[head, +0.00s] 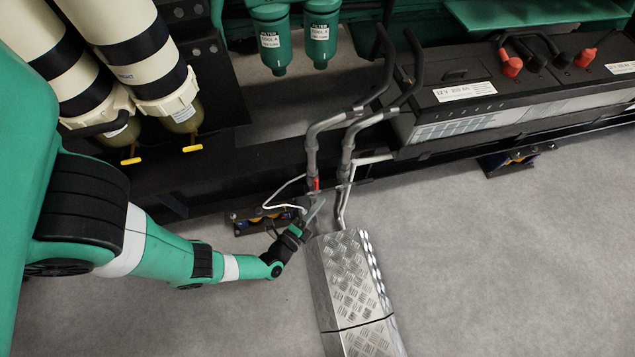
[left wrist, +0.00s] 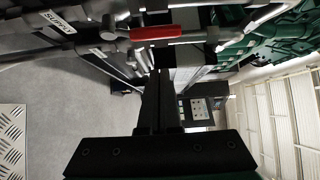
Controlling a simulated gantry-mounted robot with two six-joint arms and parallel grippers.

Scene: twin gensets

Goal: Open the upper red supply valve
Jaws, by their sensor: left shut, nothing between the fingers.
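A red valve handle (head: 316,184) shows small on the grey pipes, low in front of the machine, in the head view. In the left wrist view the red handle (left wrist: 155,33) lies level across the top, ahead of the fingertips. My left gripper (head: 313,213) is just below and near this handle in the head view. In the left wrist view the left gripper (left wrist: 159,78) has its dark fingers together and empty, apart from the handle as far as I can see. I cannot tell whether a second red valve is hidden. My right gripper is not in view.
Grey pipes (head: 312,150) rise beside the battery (head: 455,92). A diamond-plate metal cover (head: 350,285) lies on the floor right of my left gripper. Two cream cylinders (head: 140,50) stand at upper left. A white label (left wrist: 57,21) is near the pipes. Grey floor is clear at right.

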